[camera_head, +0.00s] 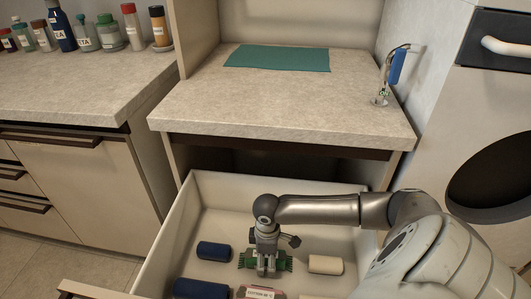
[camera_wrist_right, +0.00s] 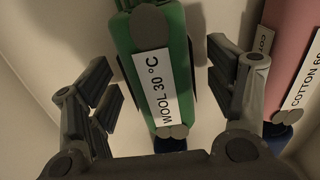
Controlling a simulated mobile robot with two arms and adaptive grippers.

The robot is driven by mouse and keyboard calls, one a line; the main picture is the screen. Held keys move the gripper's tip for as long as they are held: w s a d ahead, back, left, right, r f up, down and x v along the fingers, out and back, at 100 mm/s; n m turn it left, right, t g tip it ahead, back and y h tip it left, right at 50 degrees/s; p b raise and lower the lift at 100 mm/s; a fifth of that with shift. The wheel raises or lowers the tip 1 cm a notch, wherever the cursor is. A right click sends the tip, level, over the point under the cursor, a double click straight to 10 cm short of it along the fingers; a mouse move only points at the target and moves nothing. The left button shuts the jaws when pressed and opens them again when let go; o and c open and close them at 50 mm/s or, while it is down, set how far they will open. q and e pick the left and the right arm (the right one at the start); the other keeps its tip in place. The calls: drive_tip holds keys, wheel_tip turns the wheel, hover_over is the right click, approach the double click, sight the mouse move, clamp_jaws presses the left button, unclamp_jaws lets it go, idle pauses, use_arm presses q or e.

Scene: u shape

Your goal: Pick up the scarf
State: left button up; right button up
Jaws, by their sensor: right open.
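A green rolled scarf with fringed ends (camera_head: 285,264) lies in the open drawer. It also shows in the right wrist view (camera_wrist_right: 172,25), with a white "WOOL 30 °C" label. My right gripper (camera_head: 266,265) reaches down into the drawer over the scarf's middle. In the right wrist view its open fingers (camera_wrist_right: 160,92) stand on either side of the roll, with a visible gap on each side. My left gripper is out of view.
The drawer (camera_head: 165,250) also holds blue rolls (camera_head: 213,251), a cream roll (camera_head: 325,264) and a pink roll labelled cotton (camera_wrist_right: 288,45). Above are a counter (camera_head: 270,100), a teal mat (camera_head: 278,58) and a blue-handled item (camera_head: 397,66). Bottles (camera_head: 62,27) stand left.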

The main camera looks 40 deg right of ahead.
drive_tip(key=c, duration=1.2)
drive_tip(key=shift+r, duration=0.1)
drive_tip(key=shift+r, duration=0.25)
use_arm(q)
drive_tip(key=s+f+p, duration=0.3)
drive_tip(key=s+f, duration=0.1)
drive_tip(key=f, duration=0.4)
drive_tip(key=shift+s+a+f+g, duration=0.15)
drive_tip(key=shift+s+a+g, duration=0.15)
use_arm(e)
drive_tip(key=shift+r, duration=4.7)
